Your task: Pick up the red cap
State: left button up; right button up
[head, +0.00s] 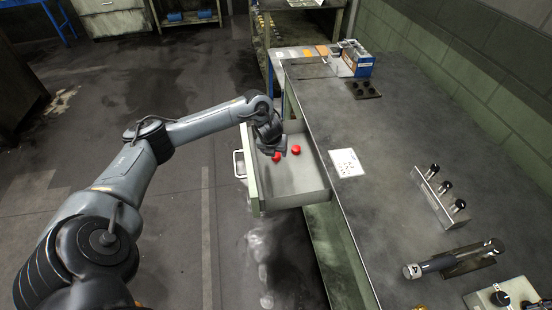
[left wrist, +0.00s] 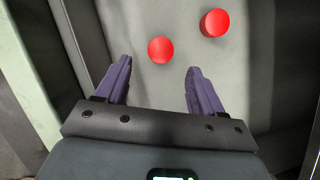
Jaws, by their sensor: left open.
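Two round red caps lie on the floor of an open drawer (head: 304,182). In the head view one red cap (head: 296,149) is to the right, and the other red cap (head: 277,157) is partly hidden by my gripper. My left gripper (head: 268,152) is over the drawer. In the left wrist view its two purple fingers (left wrist: 158,86) are apart with nothing between them. The nearer red cap (left wrist: 160,50) lies just beyond the fingertips, between their lines. The farther red cap (left wrist: 214,23) is up and to the right. My right gripper is not in view.
The drawer's front panel with a handle (head: 239,164) faces left, and its walls surround the caps. The dark workbench top (head: 385,190) is to the right, with a white sheet (head: 346,162), a rack of black knobs (head: 440,195) and a blue box (head: 356,62).

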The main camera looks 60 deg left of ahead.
aim_at(276, 157)
pick_arm(q)
jog(key=b+x, duration=0.2)
jog(key=x, duration=0.2)
jog(key=shift+w+a+f, duration=0.1)
jog(key=shift+w+f, duration=0.05)
jog(key=shift+w+a+f, duration=0.15)
jog(key=shift+a+f, duration=0.05)
jog(key=shift+f, duration=0.25)
jog(key=c, duration=1.1)
